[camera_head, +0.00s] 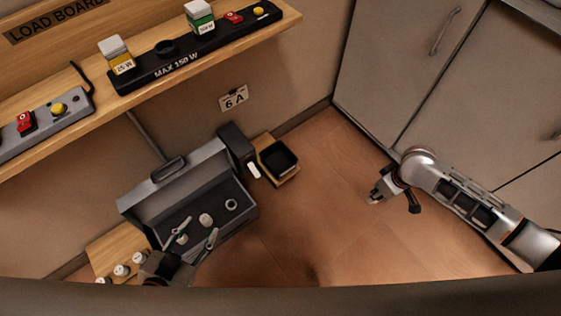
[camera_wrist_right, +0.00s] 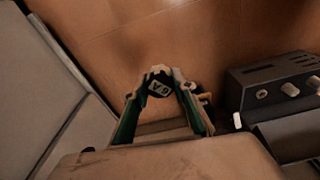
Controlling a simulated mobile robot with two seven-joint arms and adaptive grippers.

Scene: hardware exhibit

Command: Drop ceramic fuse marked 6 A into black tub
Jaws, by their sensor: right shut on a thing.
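My right gripper (camera_head: 380,196) is above the bare floor right of the black tub, shut on a small pale thing. In the right wrist view its green-sided fingers (camera_wrist_right: 160,92) are closed on the ceramic fuse (camera_wrist_right: 159,87), whose dark label reads 6 A upside down. The tub looks empty.
Several white fuses (camera_head: 122,270) stand on a wooden board at lower left. A shelf (camera_head: 190,67) with black and grey sockets hangs at upper left. Cabinets (camera_head: 395,65) stand at the right. The floor between is clear.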

